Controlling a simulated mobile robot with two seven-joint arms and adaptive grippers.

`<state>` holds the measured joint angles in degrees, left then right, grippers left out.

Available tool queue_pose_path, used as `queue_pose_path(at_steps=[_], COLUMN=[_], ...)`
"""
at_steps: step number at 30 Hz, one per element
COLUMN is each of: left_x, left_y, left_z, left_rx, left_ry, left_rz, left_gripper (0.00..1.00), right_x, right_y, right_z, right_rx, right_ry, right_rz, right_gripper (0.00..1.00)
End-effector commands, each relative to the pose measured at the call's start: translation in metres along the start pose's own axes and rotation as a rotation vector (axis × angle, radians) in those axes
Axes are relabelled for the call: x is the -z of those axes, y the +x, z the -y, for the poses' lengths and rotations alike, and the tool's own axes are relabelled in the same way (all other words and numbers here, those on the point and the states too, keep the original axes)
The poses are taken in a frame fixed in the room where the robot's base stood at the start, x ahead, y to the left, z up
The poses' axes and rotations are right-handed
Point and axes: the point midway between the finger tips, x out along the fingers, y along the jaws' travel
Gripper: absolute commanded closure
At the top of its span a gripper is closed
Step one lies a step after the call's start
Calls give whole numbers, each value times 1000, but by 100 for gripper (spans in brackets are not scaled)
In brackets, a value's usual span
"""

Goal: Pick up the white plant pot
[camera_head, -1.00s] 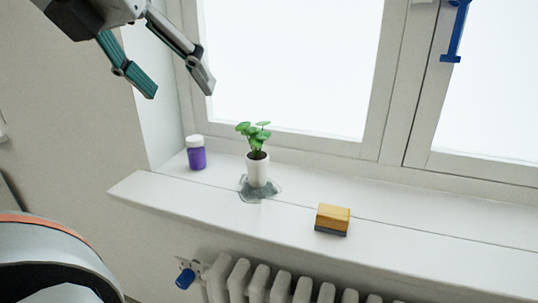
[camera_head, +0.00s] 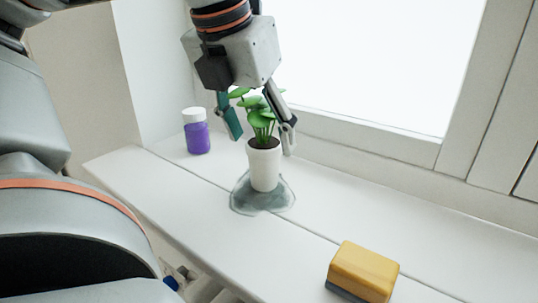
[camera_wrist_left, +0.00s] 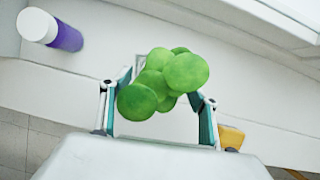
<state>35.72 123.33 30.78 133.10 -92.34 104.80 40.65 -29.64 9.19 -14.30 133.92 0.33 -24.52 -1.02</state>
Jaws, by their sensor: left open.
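The white plant pot (camera_head: 264,168) stands upright on the windowsill, with a green leafy plant (camera_head: 262,121) growing from dark soil. It stands on a grey wet-looking patch (camera_head: 247,200). My left gripper (camera_head: 262,138) is open above the pot, with one finger on each side of the plant's leaves. In the left wrist view, the leaves (camera_wrist_left: 160,80) lie between the two spread fingers and hide the pot. I cannot tell whether the fingers touch the leaves. My right gripper is not in view.
A purple jar with a white lid (camera_head: 196,132) stands left of the pot. A yellow sponge block with a dark base (camera_head: 364,268) lies at the front right. The white windowsill (camera_head: 330,215) is clear between pot and block. The window frame (camera_head: 395,145) rises behind.

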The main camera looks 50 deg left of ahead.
Motion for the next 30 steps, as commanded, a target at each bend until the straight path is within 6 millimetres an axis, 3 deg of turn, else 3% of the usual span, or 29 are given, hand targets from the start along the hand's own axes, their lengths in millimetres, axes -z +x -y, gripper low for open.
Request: queue_pose_path(at_steps=[3,9,18,24,30], left_x=[4,4,3,3,3], left_y=[22,45,46,46,46], left_z=[0,-1,-1,-1,-1], left_rx=[-1,-2,0,0,0], left_ry=[2,1,-1,-1,-1], left_rz=[-11,-7,-1,-1,0], left_gripper=[39,39,39,89,89], right_x=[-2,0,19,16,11], right_y=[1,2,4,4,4], right_z=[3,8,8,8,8], right_rx=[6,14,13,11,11], right_ry=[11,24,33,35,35], right_rz=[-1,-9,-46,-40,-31], right_gripper=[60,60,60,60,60])
